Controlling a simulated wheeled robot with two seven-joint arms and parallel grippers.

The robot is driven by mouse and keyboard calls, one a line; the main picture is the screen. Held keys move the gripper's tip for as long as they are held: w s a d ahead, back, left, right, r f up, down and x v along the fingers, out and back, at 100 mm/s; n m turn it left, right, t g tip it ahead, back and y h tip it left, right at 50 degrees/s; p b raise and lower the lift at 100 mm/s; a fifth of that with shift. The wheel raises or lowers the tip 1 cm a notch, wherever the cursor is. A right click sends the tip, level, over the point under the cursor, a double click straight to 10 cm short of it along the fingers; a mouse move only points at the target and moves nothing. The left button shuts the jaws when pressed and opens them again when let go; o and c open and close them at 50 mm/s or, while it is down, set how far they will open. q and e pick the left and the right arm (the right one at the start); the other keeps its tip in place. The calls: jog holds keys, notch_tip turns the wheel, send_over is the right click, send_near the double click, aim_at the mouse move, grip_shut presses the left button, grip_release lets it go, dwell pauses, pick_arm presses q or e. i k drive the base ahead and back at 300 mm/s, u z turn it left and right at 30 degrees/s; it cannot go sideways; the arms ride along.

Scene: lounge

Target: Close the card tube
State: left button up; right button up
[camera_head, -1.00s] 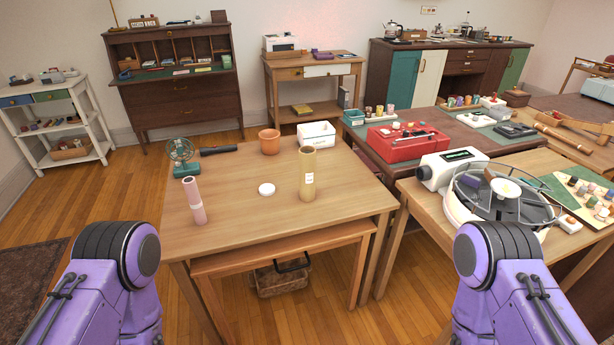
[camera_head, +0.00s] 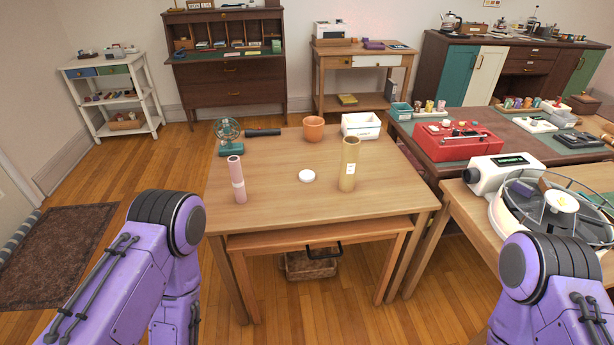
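A tan card tube (camera_head: 348,164) with a small white label stands upright on the wooden table (camera_head: 283,201), toward its right side. Its top looks open. A round white cap (camera_head: 306,176) lies flat on the table just left of the tube, apart from it. A pink tube (camera_head: 237,179) with a pale band stands upright near the table's front left. My two purple arms show at the lower left and lower right, in front of the table. Neither gripper is in view.
A teal fan (camera_head: 229,136), a dark cylinder (camera_head: 263,132), a terracotta pot (camera_head: 313,128) and a white box (camera_head: 361,126) stand along the table's back. A red case (camera_head: 457,140) sits on the desk to the right. The table's front middle is clear.

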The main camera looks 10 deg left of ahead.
aim_at(350, 152)
jog(key=u, duration=0.05)
jog(key=k, duration=0.5)
jog(key=u, duration=1.65)
jog(key=i, duration=1.45)
jog(key=z, duration=2.7)
